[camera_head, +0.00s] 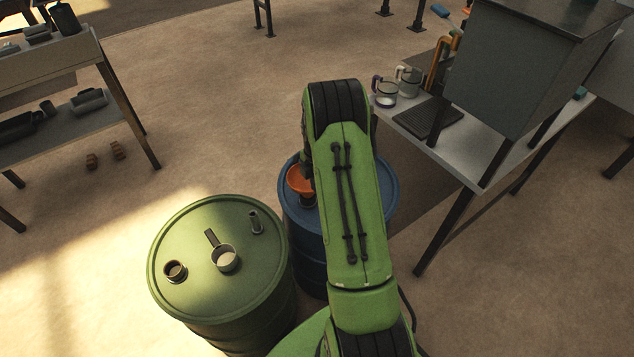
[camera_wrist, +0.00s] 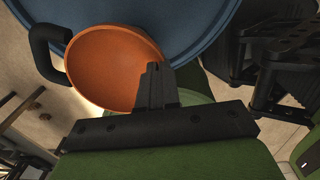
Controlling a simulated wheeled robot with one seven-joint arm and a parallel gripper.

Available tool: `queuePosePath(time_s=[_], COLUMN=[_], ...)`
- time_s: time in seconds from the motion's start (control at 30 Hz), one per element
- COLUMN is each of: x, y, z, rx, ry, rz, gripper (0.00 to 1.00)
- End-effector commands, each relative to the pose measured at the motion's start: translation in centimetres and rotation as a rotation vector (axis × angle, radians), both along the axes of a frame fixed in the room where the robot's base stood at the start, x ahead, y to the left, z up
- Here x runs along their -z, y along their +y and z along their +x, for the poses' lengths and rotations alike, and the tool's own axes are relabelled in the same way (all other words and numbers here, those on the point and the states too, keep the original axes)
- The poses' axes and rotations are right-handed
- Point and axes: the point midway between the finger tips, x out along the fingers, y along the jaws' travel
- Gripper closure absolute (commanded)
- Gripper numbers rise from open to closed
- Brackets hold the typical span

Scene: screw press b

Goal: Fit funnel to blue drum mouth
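The orange funnel (camera_head: 298,179) is over the top of the blue drum (camera_head: 381,201), at its left side. A dark round fitting (camera_head: 307,201), which looks like the drum mouth, shows just below the funnel bowl. I cannot tell whether the spout is in it. In the wrist view the funnel bowl (camera_wrist: 108,68) lies in front of the blue drum top (camera_wrist: 190,30), with a dark handle (camera_wrist: 45,55) on its left. My gripper (camera_wrist: 154,72) has its fingers together at the funnel's near rim and looks shut on it. My arm hides the gripper in the head view.
A green drum (camera_head: 190,240) stands left of the blue one, with a dark ring fitting (camera_head: 175,271), a handled cup (camera_head: 226,259) and a small upright part (camera_head: 256,222) on top. A workbench (camera_head: 462,168) with mugs (camera_head: 408,80) is right. A shelf (camera_head: 60,130) is far left.

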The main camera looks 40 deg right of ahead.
Motion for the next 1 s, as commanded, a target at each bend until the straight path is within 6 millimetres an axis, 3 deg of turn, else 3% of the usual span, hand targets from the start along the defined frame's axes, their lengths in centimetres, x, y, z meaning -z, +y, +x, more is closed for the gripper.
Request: queuePosePath(time_s=[0.4,1.0], x=[1.5,1.4], y=[0.0,0.0], z=[0.0,0.0], rx=[0.0,0.0], ry=[0.0,0.0], rz=[0.0,0.0], gripper=[1.0,1.0])
